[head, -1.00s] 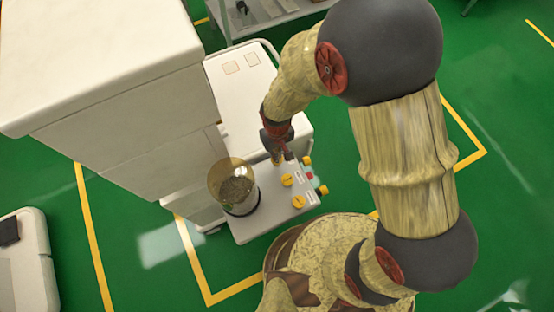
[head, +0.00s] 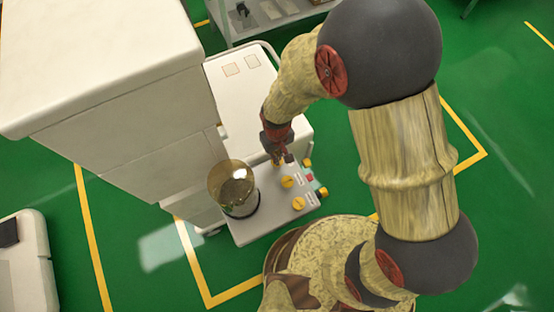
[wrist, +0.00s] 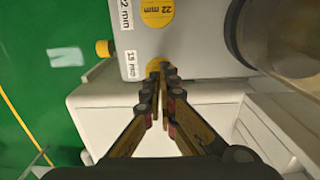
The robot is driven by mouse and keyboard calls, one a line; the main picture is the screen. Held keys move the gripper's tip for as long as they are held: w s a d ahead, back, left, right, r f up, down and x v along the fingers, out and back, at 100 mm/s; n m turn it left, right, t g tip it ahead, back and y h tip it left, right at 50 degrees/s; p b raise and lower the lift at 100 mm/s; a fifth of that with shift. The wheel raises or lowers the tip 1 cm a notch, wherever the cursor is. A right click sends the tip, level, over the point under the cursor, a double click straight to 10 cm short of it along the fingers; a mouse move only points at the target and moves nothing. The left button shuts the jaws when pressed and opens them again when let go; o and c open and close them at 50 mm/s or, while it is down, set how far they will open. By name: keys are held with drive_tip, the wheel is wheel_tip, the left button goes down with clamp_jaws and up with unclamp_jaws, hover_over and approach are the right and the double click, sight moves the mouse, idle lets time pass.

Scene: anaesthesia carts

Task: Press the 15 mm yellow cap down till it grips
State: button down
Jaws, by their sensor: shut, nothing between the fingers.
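In the wrist view the yellow 15 mm cap (wrist: 154,65) sits on the grey panel beside a white label ending in "mm". Only its upper edge shows; my fingers hide the rest. My gripper (wrist: 162,72) is shut and empty, its fingertips over the cap; I cannot tell whether they touch it. In the head view my gripper (head: 278,160) points down at the far end of the panel (head: 262,226), and the cap under it cannot be made out clearly. How deep the cap sits is not visible.
A yellow 22 mm cap (wrist: 157,11) lies beside it; another yellow cap (head: 299,204) is nearer the panel's front. Yellow knobs (head: 322,191) stick out at the right edge. A clear canister (head: 233,188) stands left of the caps. A tall white cabinet (head: 110,90) rises at left.

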drive_tip(key=shift+f+b, duration=0.65)
drive_tip(key=shift+f, duration=0.35)
idle(0.8)
drive_tip(key=shift+r, duration=0.1)
idle(0.3)
drive_tip(key=shift+r+p, duration=2.65)
drive_tip(key=shift+r, duration=0.85)
wheel_tip(320, 180, up, 12)
drive_tip(key=shift+f, duration=0.1)
